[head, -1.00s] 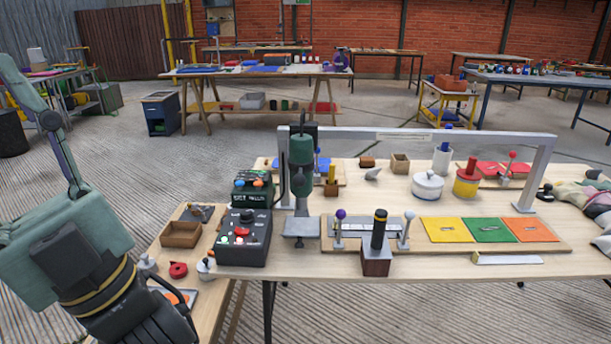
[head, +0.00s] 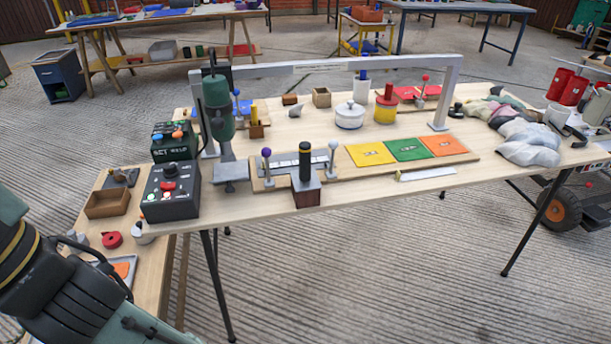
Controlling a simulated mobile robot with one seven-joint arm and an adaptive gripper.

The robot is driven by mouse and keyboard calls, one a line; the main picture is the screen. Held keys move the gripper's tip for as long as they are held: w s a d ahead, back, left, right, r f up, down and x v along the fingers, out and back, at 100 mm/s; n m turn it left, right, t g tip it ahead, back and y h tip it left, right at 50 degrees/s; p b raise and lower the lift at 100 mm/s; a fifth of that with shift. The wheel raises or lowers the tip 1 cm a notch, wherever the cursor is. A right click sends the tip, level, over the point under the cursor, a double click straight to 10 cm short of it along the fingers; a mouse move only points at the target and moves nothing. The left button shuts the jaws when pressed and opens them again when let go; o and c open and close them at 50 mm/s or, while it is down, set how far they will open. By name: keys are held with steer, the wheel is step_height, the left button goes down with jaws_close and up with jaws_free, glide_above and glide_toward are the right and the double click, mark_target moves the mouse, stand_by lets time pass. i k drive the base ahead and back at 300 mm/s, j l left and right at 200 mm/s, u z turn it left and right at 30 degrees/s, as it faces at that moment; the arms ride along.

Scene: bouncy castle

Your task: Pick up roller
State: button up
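I cannot tell for certain which thing is the roller. A black upright cylinder with a yellow band (head: 305,162) stands in a dark reddish-brown block (head: 307,192) at the table's front edge; it may be the roller or a tool handle. My arm (head: 60,285) shows at the lower left, well apart from the cylinder. My gripper's fingertips are not in view.
The wooden table (head: 420,180) carries a black control box (head: 170,190), a green press (head: 218,110), a grey frame (head: 330,67), coloured sheets (head: 408,149) and grey cloth bags (head: 530,142). A side table (head: 150,255) stands at left. Concrete floor is clear in front.

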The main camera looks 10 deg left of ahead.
mark_target(306, 178)
steer(key=i+l+u, duration=0.15)
steer(key=l, duration=0.15)
steer(key=i+l+u, duration=0.1)
steer(key=l, duration=0.25)
steer(key=i+l+u, duration=0.15)
steer(key=l, duration=0.15)
steer(key=i+l+u, duration=0.15)
steer(key=l, duration=0.2)
steer(key=l+u, duration=0.1)
steer(key=l, duration=0.25)
steer(key=i, duration=0.55)
